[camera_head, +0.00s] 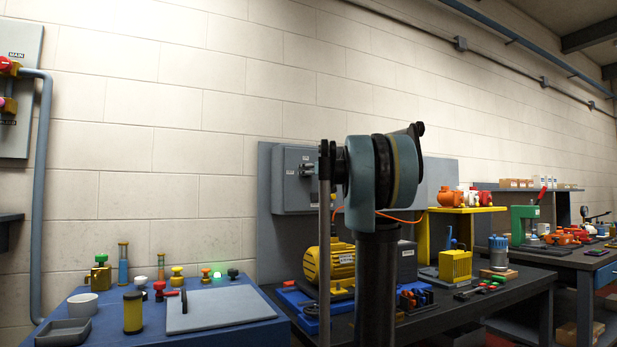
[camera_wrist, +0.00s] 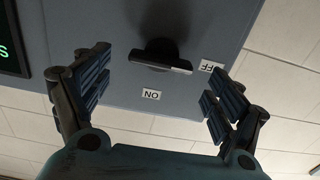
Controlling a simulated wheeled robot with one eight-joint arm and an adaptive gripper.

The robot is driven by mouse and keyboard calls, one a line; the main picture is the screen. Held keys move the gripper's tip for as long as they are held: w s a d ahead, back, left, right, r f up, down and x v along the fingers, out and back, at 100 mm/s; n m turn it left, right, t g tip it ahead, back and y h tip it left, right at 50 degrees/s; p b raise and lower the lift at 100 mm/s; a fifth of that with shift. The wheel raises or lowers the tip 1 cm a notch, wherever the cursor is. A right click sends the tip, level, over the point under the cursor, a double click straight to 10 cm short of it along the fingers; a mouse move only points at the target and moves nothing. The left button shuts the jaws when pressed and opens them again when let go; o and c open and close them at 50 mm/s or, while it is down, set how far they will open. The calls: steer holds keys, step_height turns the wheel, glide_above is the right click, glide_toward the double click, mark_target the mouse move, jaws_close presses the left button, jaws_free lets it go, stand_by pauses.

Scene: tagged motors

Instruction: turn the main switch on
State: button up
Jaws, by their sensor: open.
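In the wrist view, a dark rotary switch (camera_wrist: 160,60) with a bar-shaped handle stands out from a grey panel face (camera_wrist: 110,25). The bar lies nearly level in the picture, its right end near the OFF label (camera_wrist: 211,66). The ON label (camera_wrist: 151,95) sits below the bar. Both labels appear upside down. My gripper (camera_wrist: 152,88) is open, with one finger on each side of the switch, apart from it. In the head view, the grey switch box (camera_head: 292,200) is on the backboard, partly behind my arm.
A dark display (camera_wrist: 12,45) with green letters is at the wrist view's left edge. In the head view, a wall panel (camera_head: 18,100) labelled MAIN with red knobs is far left. A blue table (camera_head: 250,335) and dark bench (camera_head: 470,307) hold tools and motor parts below.

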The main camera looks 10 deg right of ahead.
steer(key=shift+x, duration=1.6)
steer(key=shift+a, duration=0.1)
steer(key=c, duration=1)
